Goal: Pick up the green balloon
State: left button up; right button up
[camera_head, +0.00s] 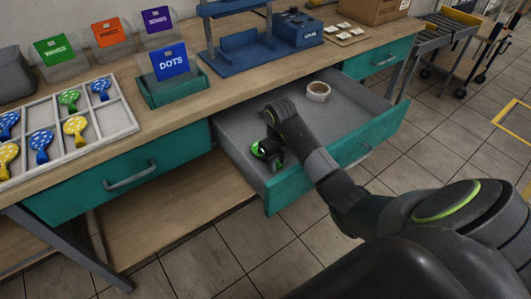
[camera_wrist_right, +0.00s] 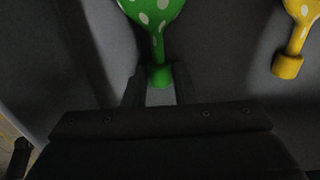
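A green balloon with white dots (camera_wrist_right: 153,14) shows at the top of the right wrist view, its narrow stem and end pointing down at my right gripper (camera_wrist_right: 160,84). The two dark fingers lie on either side of this end. I cannot tell whether they touch or squeeze it. In the head view my right gripper (camera_head: 274,158) is inside the open drawer (camera_head: 235,120), pointing down. A bright green patch (camera_head: 257,149) shows beside it, partly hidden by my arm. My left gripper is not in view.
A yellow dotted balloon (camera_wrist_right: 298,22) lies to the right in the right wrist view. A roll of tape (camera_head: 318,91) sits in the drawer. A tray (camera_head: 122,115) holding several balloons lies on the table at left. The drawer's teal front (camera_head: 330,163) is under my right arm.

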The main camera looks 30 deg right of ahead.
jog(key=shift+c, duration=1.3)
jog(key=shift+r, duration=0.2)
notch_tip(320, 180, up, 5)
jog(key=shift+w+f+p, duration=0.1)
jog(key=shift+p, duration=0.45)
notch_tip(320, 180, up, 3)
jog(key=p, duration=0.3)
jog(key=shift+r+p, duration=0.85)
jog(key=shift+r, duration=0.05)
